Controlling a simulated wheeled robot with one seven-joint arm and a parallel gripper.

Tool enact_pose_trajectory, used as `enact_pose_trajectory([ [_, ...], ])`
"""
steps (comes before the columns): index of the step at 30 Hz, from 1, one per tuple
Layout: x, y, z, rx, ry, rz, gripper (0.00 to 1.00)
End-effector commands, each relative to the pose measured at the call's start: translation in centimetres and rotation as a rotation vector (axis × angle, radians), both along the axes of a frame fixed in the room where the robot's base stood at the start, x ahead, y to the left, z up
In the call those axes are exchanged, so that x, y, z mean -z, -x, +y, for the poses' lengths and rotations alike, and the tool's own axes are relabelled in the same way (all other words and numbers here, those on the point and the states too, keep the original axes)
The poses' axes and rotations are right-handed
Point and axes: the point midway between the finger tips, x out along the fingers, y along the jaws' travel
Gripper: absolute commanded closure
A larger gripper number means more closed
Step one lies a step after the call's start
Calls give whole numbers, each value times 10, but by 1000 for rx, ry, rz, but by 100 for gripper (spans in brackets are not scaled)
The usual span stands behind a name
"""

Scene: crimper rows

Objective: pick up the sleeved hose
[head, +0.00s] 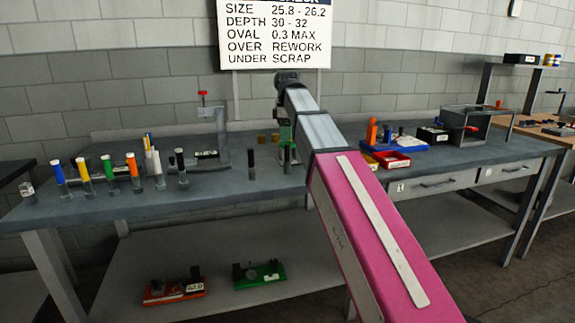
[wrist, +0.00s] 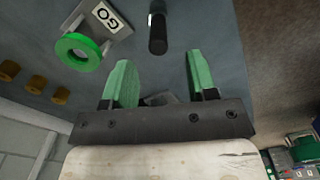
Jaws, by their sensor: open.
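My gripper (wrist: 158,68) is open, its two green fingers apart with nothing between them. In the wrist view a dark upright hose piece (wrist: 157,36) with a pale top end stands just beyond the fingertips, roughly in line with the gap. In the head view my gripper (head: 285,132) hangs over the bench, partly hidden by my arm. A dark piece (head: 287,158) stands below it, and another dark piece (head: 251,162) stands to its left. I cannot tell for certain which piece is the sleeved hose.
Several upright pieces with coloured sleeves, including a green one (head: 107,168), stand on the bench (head: 215,205) at left. A green ring (wrist: 78,50) with a GO plate lies near the fingers. Several brass pieces (wrist: 36,84) lie beside it. A blue tray (head: 400,147) is at right.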

Motion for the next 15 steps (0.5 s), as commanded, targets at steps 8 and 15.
enact_pose_trajectory([
  [8, 28, 0, 0, 2, 0, 0, 47],
  [15, 53, 0, -1, 2, 0, 1, 47],
])
